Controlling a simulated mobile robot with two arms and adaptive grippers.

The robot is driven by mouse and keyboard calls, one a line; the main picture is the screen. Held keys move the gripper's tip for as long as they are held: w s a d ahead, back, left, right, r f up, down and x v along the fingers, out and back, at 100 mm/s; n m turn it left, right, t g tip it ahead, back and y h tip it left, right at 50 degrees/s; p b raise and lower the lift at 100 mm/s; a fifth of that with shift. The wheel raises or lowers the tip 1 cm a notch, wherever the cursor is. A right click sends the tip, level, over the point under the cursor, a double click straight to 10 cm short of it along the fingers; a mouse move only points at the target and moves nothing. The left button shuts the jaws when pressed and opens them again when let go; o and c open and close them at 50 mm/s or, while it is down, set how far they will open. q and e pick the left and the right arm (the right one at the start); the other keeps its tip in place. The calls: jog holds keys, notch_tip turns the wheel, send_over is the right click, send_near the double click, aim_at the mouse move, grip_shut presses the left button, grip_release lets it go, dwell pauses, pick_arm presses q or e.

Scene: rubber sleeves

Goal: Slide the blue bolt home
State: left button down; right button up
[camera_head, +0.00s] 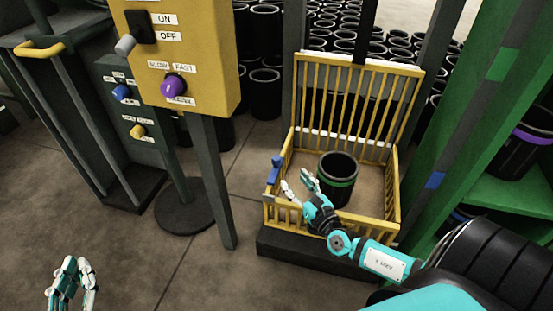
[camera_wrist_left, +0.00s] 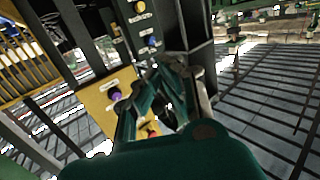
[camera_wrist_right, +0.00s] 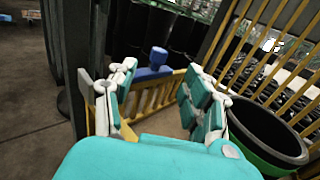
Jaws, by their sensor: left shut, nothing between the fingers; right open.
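The blue bolt (camera_head: 274,168) sits on the left side of the yellow barred cage (camera_head: 299,95), at the top of its low wall. In the right wrist view the bolt (camera_wrist_right: 153,66) shows beyond and between my fingers, with a knob standing up from it. My right gripper (camera_head: 296,184) is open and empty over the front left of the cage, just right of and nearer than the bolt, apart from it. It also shows in the right wrist view (camera_wrist_right: 150,92). My left gripper (camera_head: 75,266) is shut and empty at the lower left, far from the cage.
A black sleeve with a green band (camera_head: 338,180) stands inside the cage. A yellow control box (camera_head: 190,55) on a post is left of the cage. A green rack (camera_head: 480,120) stands at the right. Many black sleeves (camera_head: 265,85) stand behind. The floor at front left is clear.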

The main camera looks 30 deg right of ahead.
aim_at(279, 161)
jog(key=w, duration=0.3)
jog(key=w+b, duration=0.1)
jog(key=w, duration=0.6)
jog(key=shift+w+d, duration=0.15)
jog(key=shift+d, duration=0.25)
pick_arm(q)
notch_tip(279, 161, up, 8)
jog(key=t+h, duration=0.1)
jog(key=t, duration=0.3)
jog(key=shift+s+d+f+t+h+b, duration=0.25)
jog(key=shift+s+d+t+h+b, duration=0.1)
jog(key=shift+s+d+t+h, duration=0.1)
pick_arm(e)
jog(key=shift+w, duration=0.7)
jog(key=shift+c, duration=0.3)
